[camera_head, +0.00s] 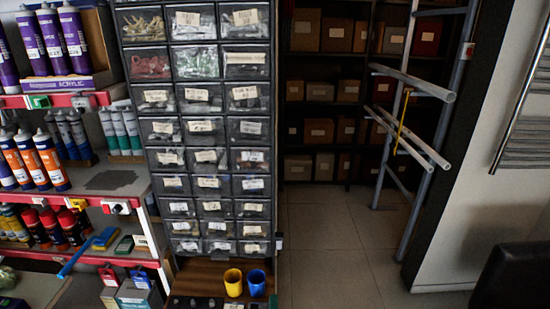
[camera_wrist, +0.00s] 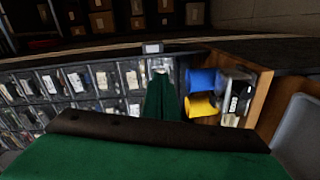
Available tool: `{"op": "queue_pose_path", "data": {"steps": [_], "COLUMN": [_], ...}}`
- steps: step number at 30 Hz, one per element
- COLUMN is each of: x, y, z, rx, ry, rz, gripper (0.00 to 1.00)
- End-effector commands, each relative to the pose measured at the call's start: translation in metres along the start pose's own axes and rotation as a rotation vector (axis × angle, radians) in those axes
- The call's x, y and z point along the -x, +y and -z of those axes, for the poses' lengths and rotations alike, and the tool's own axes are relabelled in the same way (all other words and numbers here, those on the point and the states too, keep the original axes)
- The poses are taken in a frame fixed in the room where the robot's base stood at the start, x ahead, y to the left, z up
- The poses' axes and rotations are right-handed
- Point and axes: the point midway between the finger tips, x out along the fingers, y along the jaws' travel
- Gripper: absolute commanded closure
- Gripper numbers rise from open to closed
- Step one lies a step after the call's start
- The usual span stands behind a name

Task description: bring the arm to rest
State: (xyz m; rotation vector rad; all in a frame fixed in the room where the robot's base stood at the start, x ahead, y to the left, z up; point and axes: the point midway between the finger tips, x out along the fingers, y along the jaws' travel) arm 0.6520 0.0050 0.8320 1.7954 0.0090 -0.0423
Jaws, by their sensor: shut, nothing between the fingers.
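My gripper (camera_wrist: 162,80) shows in the wrist view as green fingers reaching up from a wide green body with a dark edge. The fingers are together and hold nothing. Behind them is the drawer cabinet, with the yellow and blue cups to their right. I cannot tell whether the fingertips touch anything. In the head view my gripper does not show.
The drawer cabinet (camera_head: 207,130) fills the middle of the head view. A yellow cup (camera_head: 233,282) and a blue cup (camera_head: 256,283) stand below it. Shelves of tubes and cans are at left. A pipe rack (camera_head: 420,120) stands right of clear tiled floor (camera_head: 325,250).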

Motion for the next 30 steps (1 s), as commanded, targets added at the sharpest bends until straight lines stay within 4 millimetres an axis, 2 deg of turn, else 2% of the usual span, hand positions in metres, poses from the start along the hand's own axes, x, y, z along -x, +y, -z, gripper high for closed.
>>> {"op": "queue_pose_path", "data": {"steps": [1,6,13,22,30], "x": [0.022,0.088,0.176,0.284,0.367], "y": [-0.013,-0.035,-0.05,-0.043,-0.013], "z": [0.001,0.002,0.003,-0.001,-0.005], "rx": [-0.06,-0.272,-0.541,-0.86,-1.122], "ry": [-0.005,-0.022,-0.051,-0.094,-0.132], "rz": [0.014,0.034,0.062,0.094,0.123], "gripper": [1.0,1.0,1.0,1.0,1.0]}}
